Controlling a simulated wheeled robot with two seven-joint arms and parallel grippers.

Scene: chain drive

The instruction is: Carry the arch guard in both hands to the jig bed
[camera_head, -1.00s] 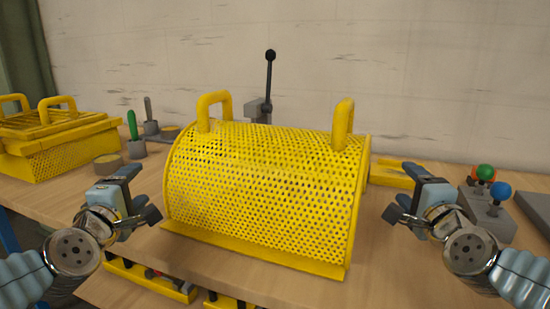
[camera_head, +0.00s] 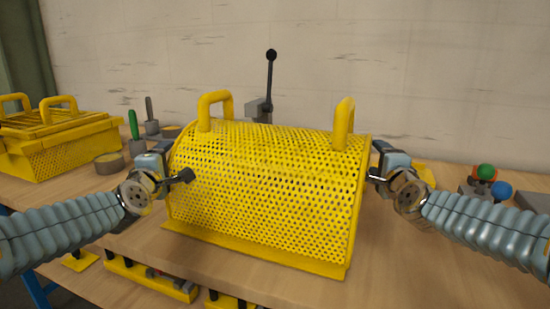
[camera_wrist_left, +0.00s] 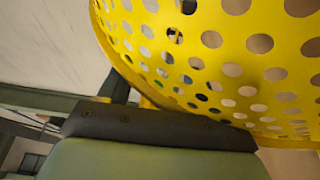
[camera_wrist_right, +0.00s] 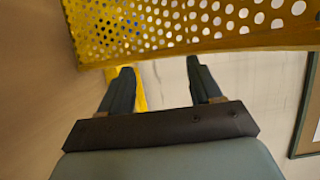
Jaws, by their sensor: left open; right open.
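The arch guard (camera_head: 265,190) is a yellow perforated half-cylinder with two upright loop handles. It stands on the wooden bench at the middle of the head view. My left gripper (camera_head: 172,163) is open at its left end, one dark finger in front of the perforated face. In the left wrist view the guard's sheet (camera_wrist_left: 215,60) fills the upper right, and I cannot make out the fingers. My right gripper (camera_head: 375,160) is open at the guard's right edge. In the right wrist view its fingers (camera_wrist_right: 160,85) are apart below the guard's rim (camera_wrist_right: 220,45). I cannot identify the jig bed.
A yellow perforated box (camera_head: 60,145) with handles stands at the far left. A black-knobbed lever (camera_head: 269,85) rises behind the guard. Green-handled tool (camera_head: 133,125) and grey round block (camera_head: 109,161) are at left. Green (camera_head: 486,171) and blue (camera_head: 501,190) knobs are at right.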

